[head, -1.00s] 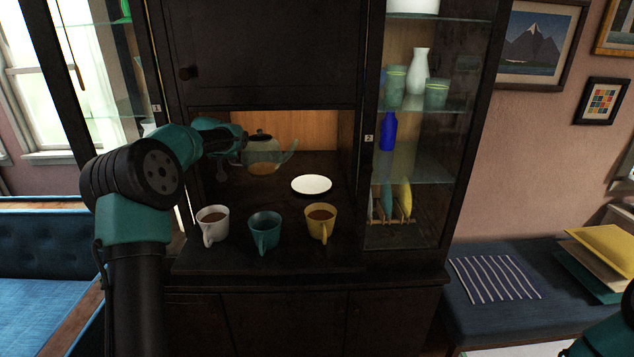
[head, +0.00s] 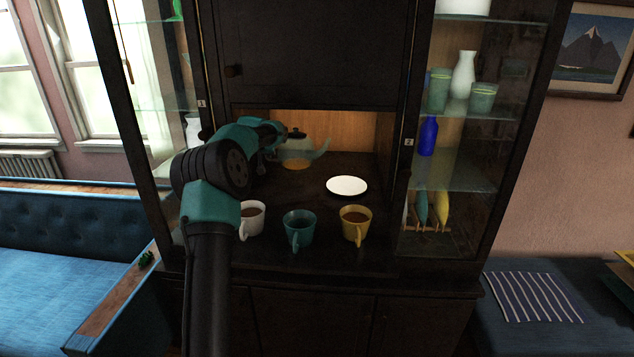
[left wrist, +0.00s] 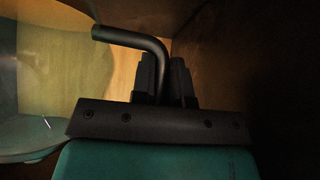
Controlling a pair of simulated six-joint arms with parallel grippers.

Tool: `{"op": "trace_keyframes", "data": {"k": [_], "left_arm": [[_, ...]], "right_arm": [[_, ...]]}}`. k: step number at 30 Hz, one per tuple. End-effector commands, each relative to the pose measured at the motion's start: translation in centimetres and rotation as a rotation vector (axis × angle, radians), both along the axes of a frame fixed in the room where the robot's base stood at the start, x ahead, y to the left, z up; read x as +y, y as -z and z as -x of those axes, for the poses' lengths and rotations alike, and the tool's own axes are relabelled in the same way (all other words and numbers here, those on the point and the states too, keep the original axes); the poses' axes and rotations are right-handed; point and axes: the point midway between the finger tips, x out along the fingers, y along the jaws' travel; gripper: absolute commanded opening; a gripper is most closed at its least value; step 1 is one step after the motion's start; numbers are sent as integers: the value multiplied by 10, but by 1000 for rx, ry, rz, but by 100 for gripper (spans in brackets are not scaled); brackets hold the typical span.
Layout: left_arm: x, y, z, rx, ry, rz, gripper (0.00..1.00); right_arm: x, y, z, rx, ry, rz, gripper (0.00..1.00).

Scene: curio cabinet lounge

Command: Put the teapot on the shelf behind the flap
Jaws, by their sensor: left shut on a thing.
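The teapot (head: 296,158), with a dark lid, a yellowish body and a blue-grey spout pointing right, is in the open niche of the dark cabinet. I cannot tell whether it touches the surface. My left gripper (head: 268,154) reaches in from the left beside it. In the left wrist view, the left gripper (left wrist: 166,80) is shut on the teapot's black bent handle (left wrist: 130,38), with the body (left wrist: 60,75) to the left. A closed dark panel with a round knob, apparently the flap (head: 320,50), covers the space above the niche; the shelf behind it is hidden. My right gripper is out of view.
A white saucer (head: 347,186) lies right of the teapot. A white mug (head: 253,218), a teal mug (head: 299,229) and a yellow mug (head: 355,223) stand along the front. Glass-sided compartments with vases (head: 463,75) flank the niche. A blue sofa (head: 60,245) is at left.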

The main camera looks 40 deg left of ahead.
Motion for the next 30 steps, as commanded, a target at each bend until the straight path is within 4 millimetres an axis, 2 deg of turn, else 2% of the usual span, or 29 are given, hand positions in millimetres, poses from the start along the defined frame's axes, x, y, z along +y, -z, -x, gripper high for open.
{"op": "trace_keyframes", "data": {"k": [5,16,30], "left_arm": [[0,6,0,-3,-1,-1,0],[0,45,0,-4,-1,-3,0],[0,50,0,-5,-1,-3,0]], "right_arm": [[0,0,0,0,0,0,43],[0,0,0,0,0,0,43],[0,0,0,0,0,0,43]]}}
